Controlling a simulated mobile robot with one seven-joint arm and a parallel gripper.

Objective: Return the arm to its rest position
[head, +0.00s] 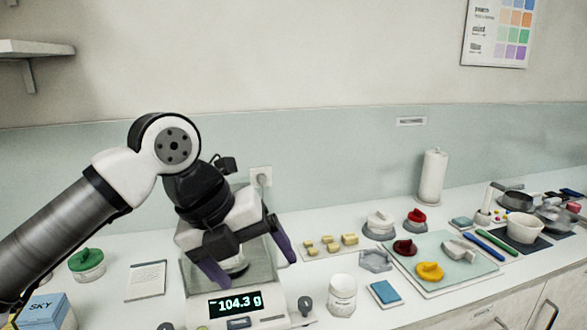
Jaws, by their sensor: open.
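My gripper (251,268) is open, its purple-tipped fingers spread and pointing down over the scale (198,308). The arm reaches in from the lower left and bends down at a white and black joint. The scale's display (236,304) reads about 104.3 g, with a mark like a minus sign before it.
A green-lidded jar (87,263), a notepad (146,281) and a blue SKY box (43,310) stand left. A white jar (342,295) is right of the scale. A tray (455,284) with coloured pieces lies further right. A shelf (36,47) juts from the wall at upper left.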

